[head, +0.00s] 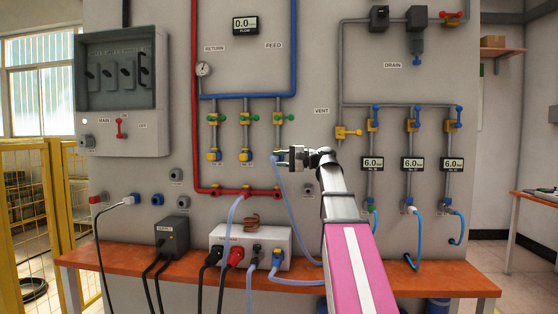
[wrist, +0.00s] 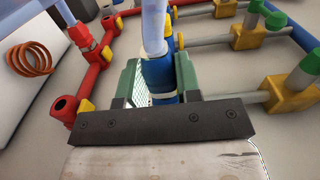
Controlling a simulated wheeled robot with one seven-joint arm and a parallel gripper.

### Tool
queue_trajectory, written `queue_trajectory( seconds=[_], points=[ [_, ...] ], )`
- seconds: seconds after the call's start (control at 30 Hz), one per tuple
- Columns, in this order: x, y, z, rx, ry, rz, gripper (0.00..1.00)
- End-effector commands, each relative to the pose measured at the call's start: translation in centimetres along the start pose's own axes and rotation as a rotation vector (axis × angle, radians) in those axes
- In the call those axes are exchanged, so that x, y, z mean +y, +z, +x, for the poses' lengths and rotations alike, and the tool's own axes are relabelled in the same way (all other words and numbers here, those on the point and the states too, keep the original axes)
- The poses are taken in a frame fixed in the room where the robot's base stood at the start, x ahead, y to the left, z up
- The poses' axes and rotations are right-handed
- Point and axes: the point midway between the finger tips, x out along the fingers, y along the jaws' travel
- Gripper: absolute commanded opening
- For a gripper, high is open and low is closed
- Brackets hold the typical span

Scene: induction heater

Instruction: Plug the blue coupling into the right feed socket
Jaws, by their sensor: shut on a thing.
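My gripper (head: 283,157) is at the lower end of the right feed branch, shut on the blue coupling. In the wrist view the blue coupling (wrist: 160,76) stands between the green fingers of my gripper (wrist: 160,85). A pale blue hose (wrist: 153,22) leaves the coupling; in the head view this hose (head: 286,196) hangs down from my gripper. The right feed socket, below the right green-handled valve (head: 277,118), is largely hidden by my gripper and the coupling. I cannot tell whether the coupling is seated in it or just beside it.
The left feed socket (head: 213,156) and middle feed socket (head: 245,156) are close by on the left. The red return pipe (head: 215,190) runs below, with another hose (head: 231,215) on it. The orange bench (head: 445,279) stands under the panel.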

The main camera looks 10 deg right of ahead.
Motion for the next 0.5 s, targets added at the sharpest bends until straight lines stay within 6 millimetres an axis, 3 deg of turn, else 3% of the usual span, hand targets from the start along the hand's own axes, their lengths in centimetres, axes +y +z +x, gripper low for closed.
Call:
queue_trajectory(
  seconds=[0.5],
  points=[
    [-0.02,-0.64,0.0,0.0,0.0,0.0,0.1]
  ],
)
